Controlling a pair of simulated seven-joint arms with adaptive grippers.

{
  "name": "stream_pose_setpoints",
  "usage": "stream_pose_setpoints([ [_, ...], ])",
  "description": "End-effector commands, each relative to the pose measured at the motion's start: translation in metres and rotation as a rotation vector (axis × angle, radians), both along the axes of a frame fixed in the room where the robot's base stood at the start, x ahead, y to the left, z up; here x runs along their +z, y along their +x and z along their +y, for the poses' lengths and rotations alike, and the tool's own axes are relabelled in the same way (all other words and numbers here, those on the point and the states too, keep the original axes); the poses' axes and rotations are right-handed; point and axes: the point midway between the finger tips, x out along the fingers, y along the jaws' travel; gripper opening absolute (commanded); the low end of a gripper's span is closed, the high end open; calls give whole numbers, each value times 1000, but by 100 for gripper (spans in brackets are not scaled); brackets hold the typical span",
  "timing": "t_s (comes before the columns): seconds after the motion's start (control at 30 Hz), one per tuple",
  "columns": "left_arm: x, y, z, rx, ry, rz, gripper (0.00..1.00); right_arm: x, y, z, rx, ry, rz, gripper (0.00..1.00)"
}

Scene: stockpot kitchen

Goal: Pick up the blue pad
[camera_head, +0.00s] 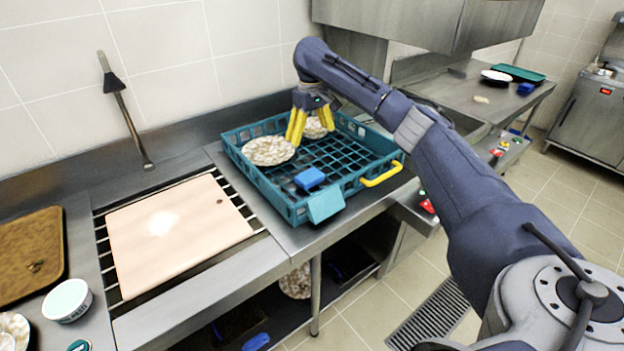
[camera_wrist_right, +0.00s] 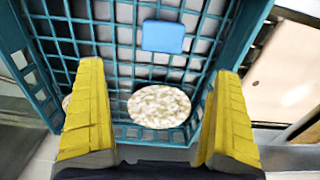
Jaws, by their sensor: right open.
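The blue pad (camera_head: 310,178) lies in the teal crate (camera_head: 296,212) on the metal counter, near the crate's front side. It also shows in the right wrist view (camera_wrist_right: 163,37), flat on the crate's grid floor. My right gripper (camera_head: 311,125), with yellow fingers, is over the back part of the crate, behind the pad. Its fingers are apart and empty in the right wrist view (camera_wrist_right: 157,115), with the pad beyond their tips. My left gripper is not in view.
A speckled plate (camera_head: 268,151) lies in the crate left of my right gripper, and another (camera_head: 316,126) is behind the fingers. A teal tag (camera_head: 325,204) and a yellow handle (camera_head: 382,174) are on the crate's rim. A pink board (camera_head: 178,235) covers the sink to the left.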

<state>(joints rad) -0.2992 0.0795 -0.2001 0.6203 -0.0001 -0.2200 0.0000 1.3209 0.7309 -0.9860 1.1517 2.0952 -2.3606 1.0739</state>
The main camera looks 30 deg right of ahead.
Motion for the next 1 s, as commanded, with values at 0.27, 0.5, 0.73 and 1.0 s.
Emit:
stream_pose_setpoints([
  [0.27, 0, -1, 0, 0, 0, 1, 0, -30, -1, 6, 0, 6, 12, 100],
  [0.5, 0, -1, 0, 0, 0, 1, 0, -74, -1, 6, -1, 7, 11, 100],
  [0.73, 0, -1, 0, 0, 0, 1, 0, -106, -1, 5, -1, 5, 10, 100],
  [1.0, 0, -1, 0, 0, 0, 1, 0, -120, 0, 5, -1, 4, 8, 100],
])
